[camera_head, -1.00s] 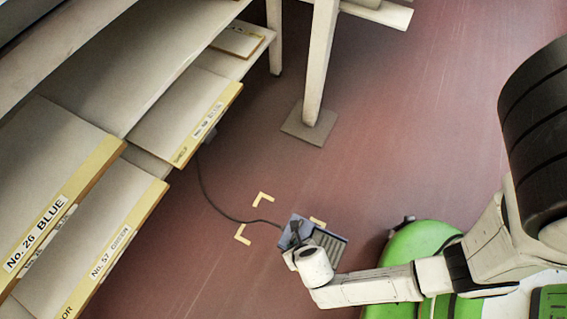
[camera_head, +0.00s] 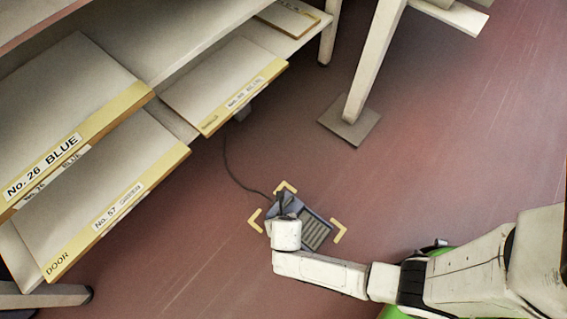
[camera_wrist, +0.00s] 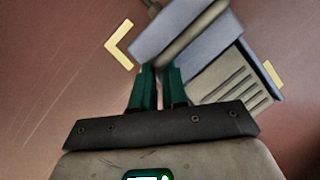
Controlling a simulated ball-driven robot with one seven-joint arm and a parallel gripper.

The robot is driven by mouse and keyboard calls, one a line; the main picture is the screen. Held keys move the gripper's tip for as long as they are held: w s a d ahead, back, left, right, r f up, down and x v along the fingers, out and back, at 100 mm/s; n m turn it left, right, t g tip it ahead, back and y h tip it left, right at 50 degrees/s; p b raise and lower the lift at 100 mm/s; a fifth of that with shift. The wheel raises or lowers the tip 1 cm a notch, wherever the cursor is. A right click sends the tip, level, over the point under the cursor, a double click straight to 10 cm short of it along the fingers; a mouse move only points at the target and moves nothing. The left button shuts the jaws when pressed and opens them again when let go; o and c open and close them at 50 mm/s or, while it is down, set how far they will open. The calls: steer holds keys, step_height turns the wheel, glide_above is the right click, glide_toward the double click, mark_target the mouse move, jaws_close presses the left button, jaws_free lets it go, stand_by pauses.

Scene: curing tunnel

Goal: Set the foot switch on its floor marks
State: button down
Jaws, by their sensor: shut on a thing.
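The foot switch (camera_head: 317,230) is a blue-grey pedal box with a ribbed tread and a dark cable. It lies among yellow corner marks: a left one (camera_head: 256,220), a far one (camera_head: 286,187) and a right one (camera_head: 340,231). My gripper (camera_head: 284,208) is shut on the left part of the switch, hiding some of it. In the wrist view, the green fingers (camera_wrist: 160,78) meet the blue-grey body of the switch (camera_wrist: 228,80); one mark (camera_wrist: 119,46) shows clear to its left, another (camera_wrist: 271,73) close at its right. I cannot tell whether the switch touches the floor.
The cable (camera_head: 238,177) runs from the switch back under the shelves. A shelf rack (camera_head: 115,170) with labelled boards fills the left. A white post on a square foot plate (camera_head: 349,123) stands behind the marks. The red floor to the right is open.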

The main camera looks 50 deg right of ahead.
steer(key=shift+w+f+b, duration=0.4)
steer(key=shift+f+b, duration=0.05)
step_height(320, 180, down, 3)
steer(key=shift+f+b, duration=0.1)
steer(key=shift+b, duration=0.95)
steer(key=c, duration=1.1)
jaws_free()
steer(key=shift+c, duration=0.2)
